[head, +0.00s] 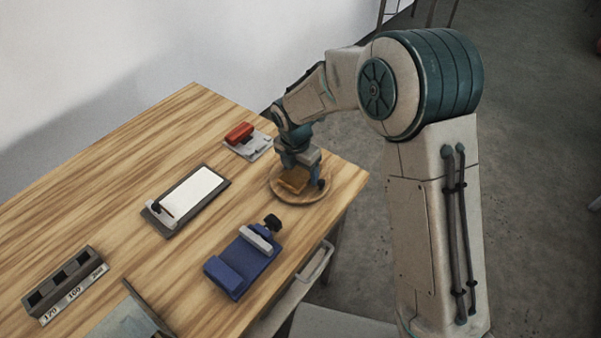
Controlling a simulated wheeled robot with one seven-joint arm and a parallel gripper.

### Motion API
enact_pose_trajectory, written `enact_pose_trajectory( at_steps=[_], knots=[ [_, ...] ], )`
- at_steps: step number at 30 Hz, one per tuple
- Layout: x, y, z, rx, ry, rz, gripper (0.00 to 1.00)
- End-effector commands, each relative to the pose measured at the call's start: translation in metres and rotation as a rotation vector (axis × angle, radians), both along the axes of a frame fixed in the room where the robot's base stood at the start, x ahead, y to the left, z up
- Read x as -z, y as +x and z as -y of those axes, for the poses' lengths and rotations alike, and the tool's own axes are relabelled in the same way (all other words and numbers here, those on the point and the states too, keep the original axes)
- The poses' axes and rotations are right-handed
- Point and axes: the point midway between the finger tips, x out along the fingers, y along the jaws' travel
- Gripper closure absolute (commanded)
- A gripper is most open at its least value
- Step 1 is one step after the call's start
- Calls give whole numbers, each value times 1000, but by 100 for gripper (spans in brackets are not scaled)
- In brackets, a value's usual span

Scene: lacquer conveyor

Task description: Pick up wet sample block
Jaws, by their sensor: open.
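The sample block (293,181) is a small brown-orange piece lying in a round, shallow wooden dish (312,197) near the table's right end. My gripper (300,178) points down over the dish, open, with its fingers close around or just above the block. The finger tips and part of the block overlap in this view, so I cannot tell whether they touch. One dark finger shows at the right of the block.
A red-topped block on a pale plate (258,148) stands just left of the dish. A blue clamp (234,270), a dark board with a white sheet (196,189) and a slotted, numbered rack (60,285) lie on the wooden table (110,205). The table's edge runs close by the dish.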

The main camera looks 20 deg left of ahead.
Motion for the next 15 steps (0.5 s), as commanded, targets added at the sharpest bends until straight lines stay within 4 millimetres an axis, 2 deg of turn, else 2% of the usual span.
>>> enact_pose_trajectory(
  at_steps=[1,2,5,6,15],
  knots=[
    [0,0,0,0,0,0,25],
    [0,0,0,0,0,0,31],
    [0,0,0,0,0,0,59],
    [0,0,0,0,0,0,62],
    [-2,0,0,1,1,0,62]
  ],
)
